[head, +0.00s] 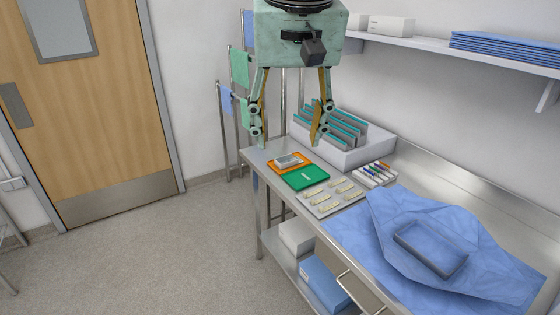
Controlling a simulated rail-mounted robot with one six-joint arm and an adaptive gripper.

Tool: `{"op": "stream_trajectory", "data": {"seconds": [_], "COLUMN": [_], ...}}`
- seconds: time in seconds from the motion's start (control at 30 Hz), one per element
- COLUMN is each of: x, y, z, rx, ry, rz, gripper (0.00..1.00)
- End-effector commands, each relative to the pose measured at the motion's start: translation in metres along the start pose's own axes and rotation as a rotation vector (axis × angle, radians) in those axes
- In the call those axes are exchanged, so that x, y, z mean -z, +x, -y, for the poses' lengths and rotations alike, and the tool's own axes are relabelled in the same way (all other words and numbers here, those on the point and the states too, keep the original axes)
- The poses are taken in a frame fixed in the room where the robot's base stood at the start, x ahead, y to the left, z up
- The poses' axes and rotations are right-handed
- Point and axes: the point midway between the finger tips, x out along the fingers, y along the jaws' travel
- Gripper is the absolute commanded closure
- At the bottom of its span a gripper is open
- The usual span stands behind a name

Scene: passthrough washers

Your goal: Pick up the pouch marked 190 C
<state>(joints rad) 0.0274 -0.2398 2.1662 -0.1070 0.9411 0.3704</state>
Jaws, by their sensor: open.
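My gripper (287,144) hangs open and empty above the far left end of the steel bench, its two fingers spread wide. Several flat pouches with teal edges (340,128) stand upright in a white bin (372,157) just right of and behind the gripper. The right finger hides part of the bin. No marking on these pouches can be read, so I cannot tell which one carries 190 C.
A grey tray of small pale items (333,197) and a rack of coloured pens (375,174) lie mid-bench. A blue wrap (385,215) with a dark blue tray (430,248) covers the near end. A shelf (425,43) runs above. Open floor lies left.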

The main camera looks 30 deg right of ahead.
Motion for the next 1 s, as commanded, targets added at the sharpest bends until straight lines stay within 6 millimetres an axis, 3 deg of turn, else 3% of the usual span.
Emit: {"op": "stream_trajectory", "data": {"seconds": [0.47,1.0], "x": [0.091,0.188], "y": [0.028,0.076], "z": [0.01,0.019], "rx": [-0.052,-0.11], "ry": [0.146,0.312], "rz": [0.013,0.018], "gripper": [0.49,0.49]}}
